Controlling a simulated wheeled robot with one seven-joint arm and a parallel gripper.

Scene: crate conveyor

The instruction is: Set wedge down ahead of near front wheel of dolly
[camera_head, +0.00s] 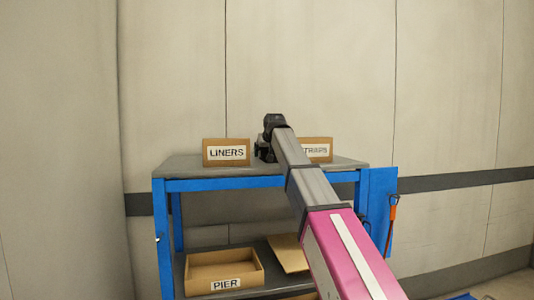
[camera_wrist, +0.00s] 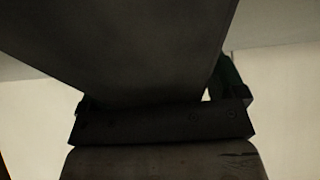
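My arm reaches up and away across the head view. My gripper (camera_head: 264,152) is at its far end, a small dark shape above the shelf top between two labelled boxes. Its fingers are too small and dark there to tell whether they are open or shut. The wrist view is very dark: a broad grey shape fills its top, with a dark bar with screws below it. I cannot tell whether any of this is a held wedge. No dolly or wheel shows in either view.
A blue-framed shelf unit (camera_head: 225,183) stands against a panelled wall. On top are a LINERS box (camera_head: 227,152) and a STRAPS box (camera_head: 319,150). Below are an open PIER box (camera_head: 225,270) and a tan piece (camera_head: 286,254). An orange-handled tool (camera_head: 392,215) hangs at the right side.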

